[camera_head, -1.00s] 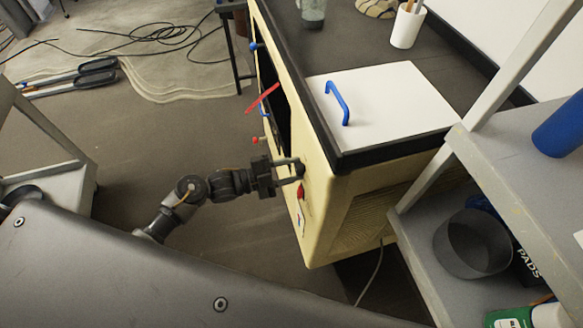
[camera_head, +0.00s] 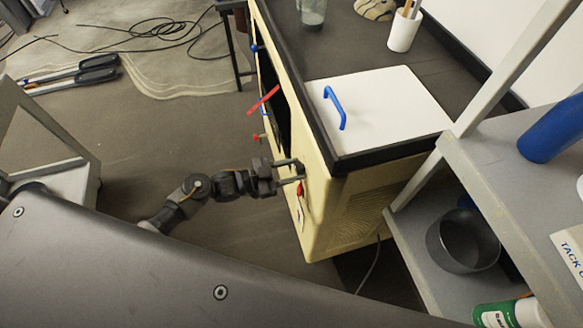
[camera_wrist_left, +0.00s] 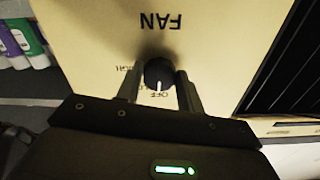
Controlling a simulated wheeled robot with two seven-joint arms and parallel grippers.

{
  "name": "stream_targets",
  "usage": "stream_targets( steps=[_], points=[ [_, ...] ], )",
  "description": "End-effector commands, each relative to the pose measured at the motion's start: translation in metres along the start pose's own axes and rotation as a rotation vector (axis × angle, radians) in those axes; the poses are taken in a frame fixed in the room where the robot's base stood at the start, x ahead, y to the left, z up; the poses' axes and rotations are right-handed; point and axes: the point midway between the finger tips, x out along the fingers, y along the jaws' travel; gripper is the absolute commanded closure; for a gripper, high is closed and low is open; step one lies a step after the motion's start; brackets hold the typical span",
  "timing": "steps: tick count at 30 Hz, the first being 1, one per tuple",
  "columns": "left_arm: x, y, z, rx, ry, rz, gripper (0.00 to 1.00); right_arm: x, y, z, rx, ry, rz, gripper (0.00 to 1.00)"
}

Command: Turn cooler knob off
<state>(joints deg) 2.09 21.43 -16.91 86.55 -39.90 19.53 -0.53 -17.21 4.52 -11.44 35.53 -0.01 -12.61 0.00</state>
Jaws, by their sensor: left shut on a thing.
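The cooler is a cream-yellow cabinet (camera_head: 345,215) with a dark top edge. Its knob (camera_wrist_left: 158,73) is round and black with a white pointer line, below the upside-down word FAN in the left wrist view. The pointer line faces down toward the OFF lettering. My left gripper (camera_head: 300,171) is at the cabinet's front panel, near its closest corner. In the left wrist view its two fingers (camera_wrist_left: 159,74) sit on either side of the knob and are shut on it. In the head view the knob is mostly hidden by the fingers. My right gripper is not in view.
A white lid with a blue handle (camera_head: 335,107) lies on the counter. A red lever (camera_head: 263,99) sticks out from the front. A grey shelf (camera_head: 480,180) holding a round dark pot (camera_head: 463,240) stands close on the right. Floor left of the cabinet is open.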

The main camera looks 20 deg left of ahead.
Motion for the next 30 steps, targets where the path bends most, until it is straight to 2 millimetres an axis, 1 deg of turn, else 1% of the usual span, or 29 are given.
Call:
stream_targets(
  steps=[16,17,21,30],
  points=[
    [0.0002,-0.0001,-0.0002,-0.026,0.001,0.000,0.85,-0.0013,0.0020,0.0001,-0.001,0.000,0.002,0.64],
    [0.0002,-0.0001,-0.0002,-0.025,0.001,0.000,0.59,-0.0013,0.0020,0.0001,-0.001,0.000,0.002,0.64],
    [0.0001,-0.0001,-0.0002,-0.025,0.001,-0.001,0.41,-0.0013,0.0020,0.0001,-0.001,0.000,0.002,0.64],
    [-0.0018,-0.0001,0.0005,-0.024,0.000,-0.001,0.41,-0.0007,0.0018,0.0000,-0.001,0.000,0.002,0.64]
  ],
)
